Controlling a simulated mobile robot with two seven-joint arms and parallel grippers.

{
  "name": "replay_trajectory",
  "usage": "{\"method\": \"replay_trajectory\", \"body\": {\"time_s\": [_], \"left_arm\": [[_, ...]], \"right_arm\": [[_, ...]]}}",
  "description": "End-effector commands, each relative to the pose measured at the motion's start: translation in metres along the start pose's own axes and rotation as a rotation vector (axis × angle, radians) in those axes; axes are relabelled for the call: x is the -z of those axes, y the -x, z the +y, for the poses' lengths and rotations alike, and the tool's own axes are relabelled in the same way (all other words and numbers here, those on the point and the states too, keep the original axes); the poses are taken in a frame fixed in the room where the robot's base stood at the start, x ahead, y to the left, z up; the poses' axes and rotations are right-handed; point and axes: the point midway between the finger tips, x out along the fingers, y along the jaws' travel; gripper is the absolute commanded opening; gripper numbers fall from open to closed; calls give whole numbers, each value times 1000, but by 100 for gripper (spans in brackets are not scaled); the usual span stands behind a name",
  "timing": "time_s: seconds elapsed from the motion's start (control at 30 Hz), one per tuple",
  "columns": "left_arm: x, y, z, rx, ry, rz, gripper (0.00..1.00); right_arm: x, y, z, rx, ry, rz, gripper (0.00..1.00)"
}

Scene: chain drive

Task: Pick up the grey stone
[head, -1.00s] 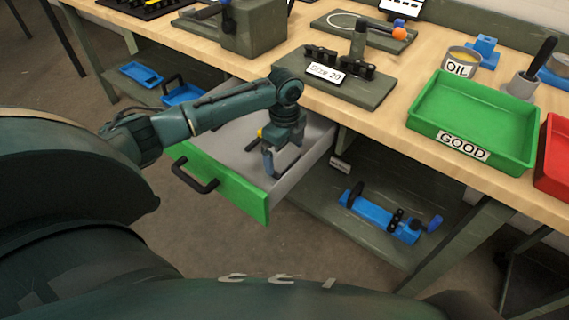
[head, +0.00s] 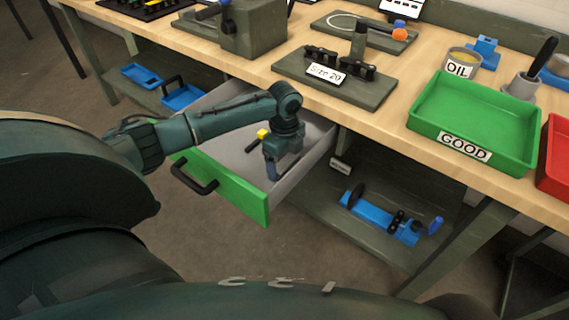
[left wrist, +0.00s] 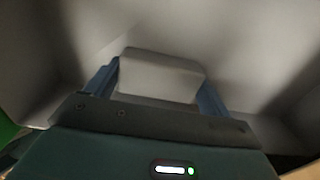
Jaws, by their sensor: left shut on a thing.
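The grey stone (left wrist: 160,76) is a pale grey block with rounded edges, seen in the left wrist view between the two blue fingers of my left gripper (left wrist: 157,88). The fingers are shut on its two sides. In the head view my left gripper (head: 271,170) points down inside the open drawer (head: 235,190), near its right wall. The stone is hidden by the gripper in the head view. I cannot tell whether the stone touches the drawer floor. My right gripper is not in view.
A yellow-and-black tool (head: 260,137) lies in the drawer, left of my gripper. The drawer has a green front with a black handle (head: 194,178). Above stands the workbench (head: 405,140) with a green GOOD tray (head: 474,118). A blue device (head: 380,216) sits on the lower shelf.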

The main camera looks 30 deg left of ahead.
Motion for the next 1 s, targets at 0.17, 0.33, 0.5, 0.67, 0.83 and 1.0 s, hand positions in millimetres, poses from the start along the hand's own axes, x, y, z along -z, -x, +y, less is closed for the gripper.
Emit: {"method": "replay_trajectory", "body": {"time_s": [0.17, 0.33, 0.5, 0.67, 0.83, 1.0], "left_arm": [[0, 1, 0, 2, 0, 1, 50], [0, 3, -1, 2, 0, 1, 50], [0, 24, -1, 5, 0, 2, 50], [0, 57, -1, 6, -1, 0, 50], [0, 86, -1, 4, 0, 1, 50], [0, 100, -1, 2, 0, 1, 50]], "right_arm": [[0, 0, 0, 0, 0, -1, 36], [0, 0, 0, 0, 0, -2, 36], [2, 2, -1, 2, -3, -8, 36], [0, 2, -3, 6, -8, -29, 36], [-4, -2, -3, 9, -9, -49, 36], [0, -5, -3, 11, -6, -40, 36]]}}
